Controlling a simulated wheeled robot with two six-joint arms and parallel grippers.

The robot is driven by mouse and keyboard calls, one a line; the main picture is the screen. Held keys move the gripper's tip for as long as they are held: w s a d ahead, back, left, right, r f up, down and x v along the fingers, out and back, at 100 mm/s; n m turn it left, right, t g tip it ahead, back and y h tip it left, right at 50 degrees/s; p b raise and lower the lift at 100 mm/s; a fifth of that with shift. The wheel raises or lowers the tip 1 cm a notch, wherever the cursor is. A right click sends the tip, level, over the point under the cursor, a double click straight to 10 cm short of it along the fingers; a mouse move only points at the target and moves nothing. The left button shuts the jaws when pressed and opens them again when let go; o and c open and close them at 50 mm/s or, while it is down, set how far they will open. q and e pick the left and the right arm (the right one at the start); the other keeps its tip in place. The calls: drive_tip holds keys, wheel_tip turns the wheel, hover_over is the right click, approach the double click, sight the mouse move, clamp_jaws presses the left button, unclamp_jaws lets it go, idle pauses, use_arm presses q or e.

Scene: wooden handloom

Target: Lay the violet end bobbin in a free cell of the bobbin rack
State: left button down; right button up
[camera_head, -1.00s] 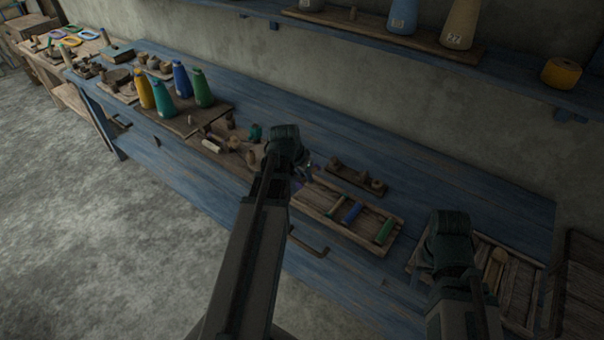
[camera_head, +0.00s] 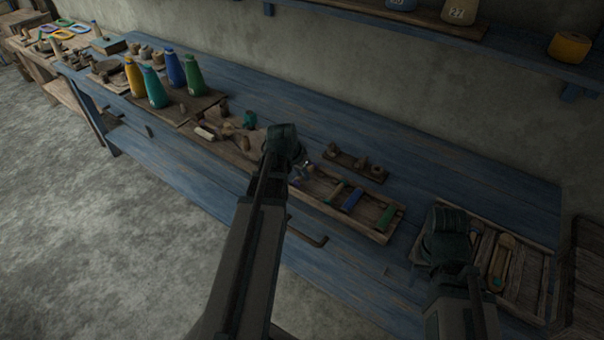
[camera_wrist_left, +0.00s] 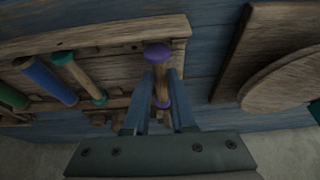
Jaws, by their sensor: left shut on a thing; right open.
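My left gripper (camera_head: 299,172) is at the left end of the bobbin rack (camera_head: 376,236) in the head view. In the left wrist view its fingers (camera_wrist_left: 160,82) are shut on the violet end bobbin (camera_wrist_left: 157,53), a wooden spool with violet ends. The bobbin shows over the end of the rack (camera_wrist_left: 120,35); I cannot tell whether it touches it. The rack holds a green bobbin (camera_head: 387,215), a blue bobbin (camera_head: 352,200) and a green-ended bobbin (camera_wrist_left: 80,76). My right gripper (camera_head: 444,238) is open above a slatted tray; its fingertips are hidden.
The slatted wooden tray (camera_head: 538,285) lies right of the rack with a wooden tool (camera_head: 501,262) on it. A small holder with wooden pieces (camera_head: 354,167) stands behind the rack. Coloured cones (camera_head: 172,72) stand at left. The blue bench (camera_head: 440,170) is bare behind the tray.

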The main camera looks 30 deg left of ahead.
use_arm(q)
drive_tip(key=shift+f, duration=0.45)
drive_tip(key=c, duration=0.7)
unclamp_jaws()
drive_tip(key=shift+o, duration=0.2)
drive_tip(key=shift+r, duration=0.15)
drive_tip(key=p+v, duration=1.2)
drive_tip(key=v, duration=0.1)
drive_tip(key=shift+r, duration=0.25)
drive_tip(key=shift+s, duration=0.1)
